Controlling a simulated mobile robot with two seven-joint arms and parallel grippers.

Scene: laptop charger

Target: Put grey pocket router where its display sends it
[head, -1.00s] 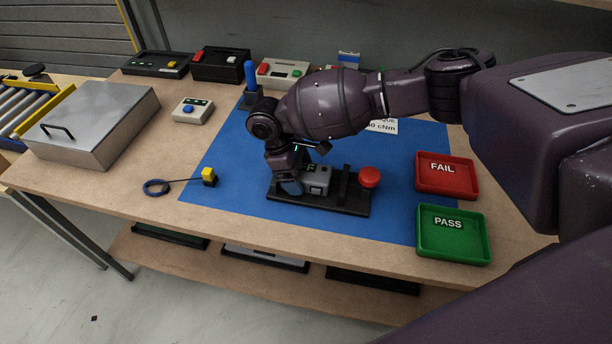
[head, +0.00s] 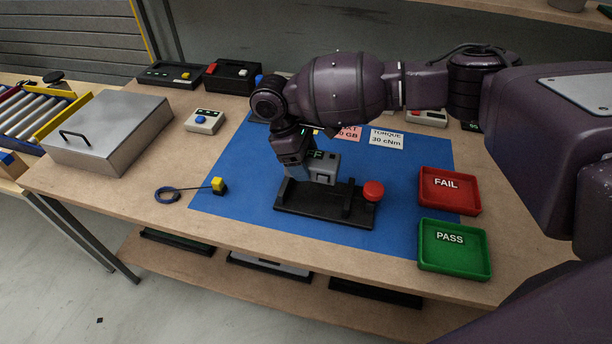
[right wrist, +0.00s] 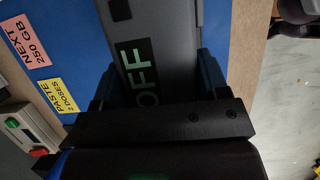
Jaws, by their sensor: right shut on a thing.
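The grey pocket router (head: 325,170) is held by my right gripper (head: 307,171), just above the black test fixture (head: 326,210) with its red button (head: 373,190). In the right wrist view the router (right wrist: 185,30) sits between the two fingers (right wrist: 163,88). Its dark display reads "OFF" in green letters (right wrist: 139,75); the gripper may hide part of it. A red FAIL tray (head: 449,202) and a green PASS tray (head: 454,266) stand at the right, both empty. My left gripper is not in view.
A blue mat (head: 240,165) covers the middle of the table. Cards, including a torque card (head: 387,138), and several devices lie at the back.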

